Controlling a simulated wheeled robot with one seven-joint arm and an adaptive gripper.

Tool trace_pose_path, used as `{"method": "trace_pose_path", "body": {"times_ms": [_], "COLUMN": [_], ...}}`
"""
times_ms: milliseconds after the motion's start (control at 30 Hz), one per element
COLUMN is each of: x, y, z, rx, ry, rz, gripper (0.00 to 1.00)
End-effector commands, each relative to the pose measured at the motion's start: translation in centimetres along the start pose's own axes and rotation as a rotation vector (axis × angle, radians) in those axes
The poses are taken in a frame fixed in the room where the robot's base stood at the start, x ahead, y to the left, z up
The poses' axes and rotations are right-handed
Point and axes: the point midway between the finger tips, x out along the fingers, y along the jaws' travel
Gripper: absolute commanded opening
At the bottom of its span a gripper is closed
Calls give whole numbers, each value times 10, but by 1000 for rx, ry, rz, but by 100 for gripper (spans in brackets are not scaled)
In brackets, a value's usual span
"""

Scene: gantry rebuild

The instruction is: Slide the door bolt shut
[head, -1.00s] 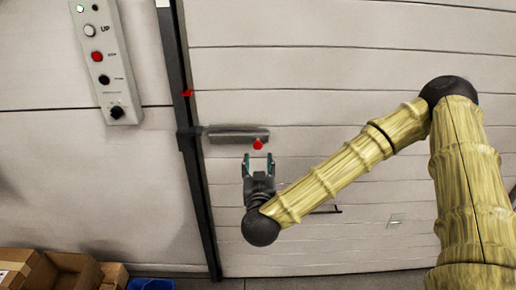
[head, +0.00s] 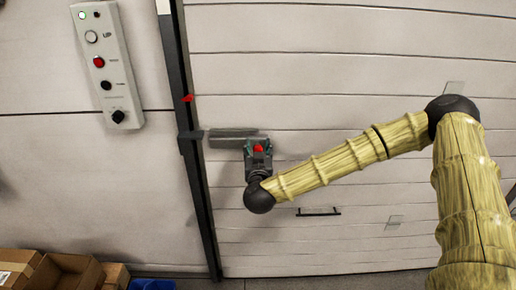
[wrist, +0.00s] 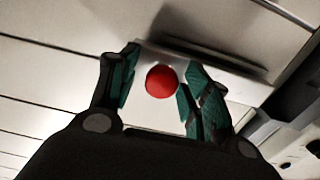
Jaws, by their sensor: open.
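The door bolt (head: 232,133) is a grey horizontal bar on the pale panelled door, with its left end near the dark door post. Its red knob (head: 258,149) hangs at the right part of the bolt. In the wrist view the red knob (wrist: 161,81) lies between the two teal-padded fingers. My gripper (head: 258,148) is open, with a finger on each side of the knob. Gaps show between the knob and both fingers in the wrist view (wrist: 158,88). My gripper hides part of the bolt's right end in the head view.
A dark vertical post (head: 193,160) with a red marker (head: 188,98) runs left of the bolt. A control panel (head: 106,70) with buttons is at the upper left. Cardboard boxes (head: 75,270) and a blue bin (head: 152,285) stand at the lower left. A dark handle (head: 319,212) is lower right.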

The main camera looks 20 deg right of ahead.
Motion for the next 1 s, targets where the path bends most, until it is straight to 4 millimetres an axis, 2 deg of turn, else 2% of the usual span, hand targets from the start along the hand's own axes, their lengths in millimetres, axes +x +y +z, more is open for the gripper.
{"method": "trace_pose_path", "body": {"times_ms": [200,267,467,500,733,1000], "x": [0,0,0,0,0,-2], "y": [0,0,0,0,-3,-20], "z": [0,0,0,0,0,2], "rx": [0,0,0,0,0,0], "ry": [0,0,0,0,0,-6], "rz": [0,0,0,0,-2,-9], "gripper": [48,39,3,0,0,0]}}
